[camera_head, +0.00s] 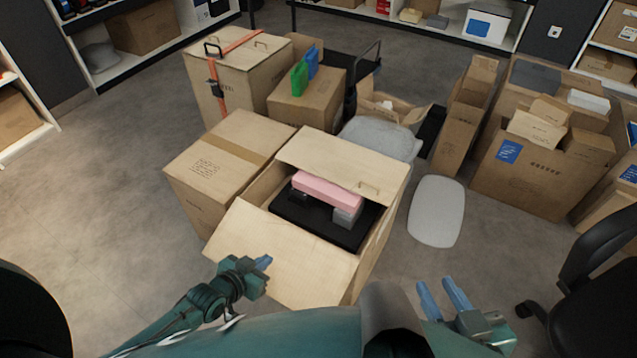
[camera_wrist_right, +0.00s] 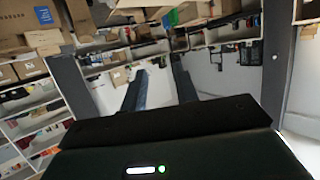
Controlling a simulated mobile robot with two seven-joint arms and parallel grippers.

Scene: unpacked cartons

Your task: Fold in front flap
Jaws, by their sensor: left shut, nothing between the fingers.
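The open carton (camera_head: 379,246) stands in front of me with a pink item (camera_head: 327,189), a grey block and a black item inside. Its front flap (camera_head: 283,255) hangs outward and down toward me. Its back flap (camera_head: 345,165) leans in over the contents. My left gripper (camera_head: 264,262) is shut and empty at the front flap's left part; I cannot tell whether it touches. My right gripper (camera_head: 442,292) is open and empty, to the right of the carton and apart from it. Its fingers (camera_wrist_right: 160,85) also show in the right wrist view, with nothing between them.
A closed carton (camera_head: 229,160) stands close to the open carton's left. A grey-white oval item (camera_head: 437,211) lies on the floor to the right. A black chair (camera_head: 600,270) is at the far right. Several cartons stand behind. Floor at the left is clear.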

